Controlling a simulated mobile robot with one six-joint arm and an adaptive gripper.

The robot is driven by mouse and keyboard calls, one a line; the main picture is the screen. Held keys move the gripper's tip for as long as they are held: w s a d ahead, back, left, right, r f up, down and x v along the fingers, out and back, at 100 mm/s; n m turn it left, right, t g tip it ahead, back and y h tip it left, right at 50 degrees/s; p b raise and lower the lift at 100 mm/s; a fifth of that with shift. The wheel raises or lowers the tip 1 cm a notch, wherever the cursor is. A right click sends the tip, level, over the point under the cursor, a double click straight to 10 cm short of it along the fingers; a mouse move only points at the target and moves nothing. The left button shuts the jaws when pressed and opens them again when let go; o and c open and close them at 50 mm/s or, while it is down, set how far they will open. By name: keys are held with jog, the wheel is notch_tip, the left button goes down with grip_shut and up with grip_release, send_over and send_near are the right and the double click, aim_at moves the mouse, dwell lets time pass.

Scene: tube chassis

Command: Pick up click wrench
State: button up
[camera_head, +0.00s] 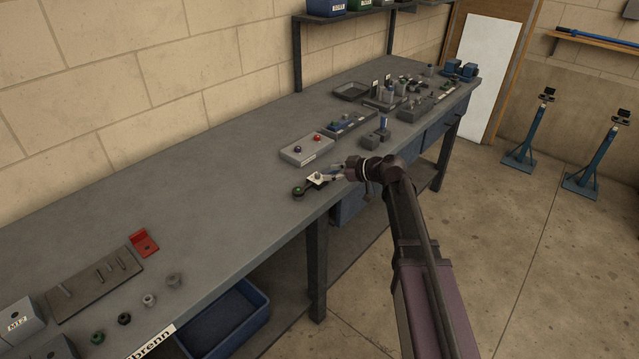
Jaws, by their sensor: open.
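My gripper (327,177) is open over the front edge of the grey workbench, with my arm reaching in from the lower right. Just left of the fingers lies a small dark piece with a round, green-marked end (298,191). A pale square piece (316,181) sits between it and the fingers. The dark piece may be part of the click wrench, but it is too small and partly covered to tell. I cannot tell whether the fingers touch it. A long blue bar-like tool (597,40) lies on a wooden wall shelf at the far right.
A red bracket (144,243) lies near left. Blue stands (527,140) are on the floor.

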aim_at(318, 174)
jog(key=shift+w+a, duration=0.1)
jog(key=shift+a, duration=0.15)
jog(key=shift+f, duration=0.15)
jog(key=b+x, duration=0.2)
jog(key=x, duration=0.2)
jog(key=shift+w+f, duration=0.1)
jog(key=shift+f, duration=0.05)
jog(key=shift+w+a+f, duration=0.1)
jog(key=shift+w+a, duration=0.05)
jog(key=shift+a, duration=0.3)
grip_shut()
